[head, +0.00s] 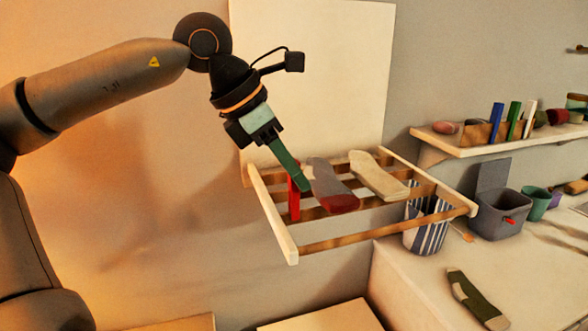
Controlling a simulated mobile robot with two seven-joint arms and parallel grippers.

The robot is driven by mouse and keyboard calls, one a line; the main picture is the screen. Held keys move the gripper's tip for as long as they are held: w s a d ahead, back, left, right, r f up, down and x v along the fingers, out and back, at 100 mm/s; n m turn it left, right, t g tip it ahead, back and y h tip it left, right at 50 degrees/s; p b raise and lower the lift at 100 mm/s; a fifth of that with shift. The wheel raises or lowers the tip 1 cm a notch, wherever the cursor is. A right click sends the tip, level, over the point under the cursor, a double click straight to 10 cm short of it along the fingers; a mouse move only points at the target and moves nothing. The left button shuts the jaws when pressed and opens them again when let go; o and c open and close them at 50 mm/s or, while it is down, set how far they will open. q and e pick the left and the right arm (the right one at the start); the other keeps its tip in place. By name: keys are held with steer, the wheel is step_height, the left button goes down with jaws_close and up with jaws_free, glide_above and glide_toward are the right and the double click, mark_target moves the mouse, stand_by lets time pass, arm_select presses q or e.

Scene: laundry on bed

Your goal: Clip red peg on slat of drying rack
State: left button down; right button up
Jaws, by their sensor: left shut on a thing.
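The red peg (293,202) stands upright at the left part of the wooden drying rack (280,228), by its slats. I cannot tell whether it sits around a slat or only in front of it. My left gripper (302,186) comes down from above left, its green fingers shut on the peg's upper part. A grey sock with a red toe (328,182) lies on the slats just right of the gripper. A cream sock (378,178) lies on the slats further right. My right gripper is not in view.
A wall shelf (480,152) at right holds blue, green and white upright pieces. Below are a striped basket (425,236), a grey bin (497,219) and a green cup (535,204). A dark green sock (474,296) lies on the pale surface at lower right.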

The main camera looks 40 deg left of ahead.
mark_target(289, 186)
arm_select(q)
steer(key=shift+f+b, duration=1.5)
steer(key=shift+f, duration=0.35)
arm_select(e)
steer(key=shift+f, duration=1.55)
arm_select(q)
steer(key=c, duration=0.7)
jaws_free()
steer(key=shift+v, duration=0.95)
steer(key=p+v, duration=0.1)
steer(key=v, duration=0.9)
steer(key=shift+r, duration=0.25)
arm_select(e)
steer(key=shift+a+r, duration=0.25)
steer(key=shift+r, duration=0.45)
